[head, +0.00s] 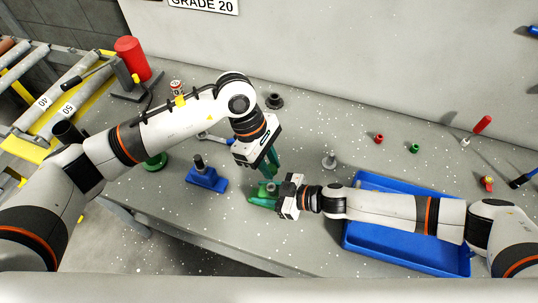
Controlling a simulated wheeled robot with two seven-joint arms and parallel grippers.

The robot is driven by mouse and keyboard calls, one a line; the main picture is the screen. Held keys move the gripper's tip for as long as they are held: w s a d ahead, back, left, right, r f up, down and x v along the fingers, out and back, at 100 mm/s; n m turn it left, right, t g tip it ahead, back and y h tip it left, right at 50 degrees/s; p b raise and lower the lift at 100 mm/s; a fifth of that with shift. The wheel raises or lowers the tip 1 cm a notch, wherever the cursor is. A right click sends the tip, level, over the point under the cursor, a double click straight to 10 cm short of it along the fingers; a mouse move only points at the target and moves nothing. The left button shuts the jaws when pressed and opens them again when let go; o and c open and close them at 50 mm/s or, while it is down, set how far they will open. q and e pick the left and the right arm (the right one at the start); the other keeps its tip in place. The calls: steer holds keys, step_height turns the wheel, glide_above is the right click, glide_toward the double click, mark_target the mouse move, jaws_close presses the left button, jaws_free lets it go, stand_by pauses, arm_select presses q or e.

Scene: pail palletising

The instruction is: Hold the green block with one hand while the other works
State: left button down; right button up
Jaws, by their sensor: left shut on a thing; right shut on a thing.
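The green block (262,197) is low on the grey table, left of my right gripper (278,198), which is shut on it from the right. A small grey piece (270,186) shows at the top of the block. My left gripper (270,172) points down from above, with green showing at its fingers. It is shut, apparently on the grey piece, right over the block. The fingers hide most of the contact, so the exact grip is unclear.
A blue block (205,179) with a grey post stands left. A blue tray (405,255) lies under my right arm. A red cylinder (132,58) and a roller conveyor (60,95) are at upper left.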

arm_select(q)
steer(key=shift+f, duration=1.05)
steer(key=shift+f, duration=1.45)
stand_by(0.7)
steer(key=c, duration=1.1)
jaws_free()
steer(key=shift+v, duration=6.05)
steer(key=shift+d, duration=0.1)
steer(key=shift+c, duration=0.5)
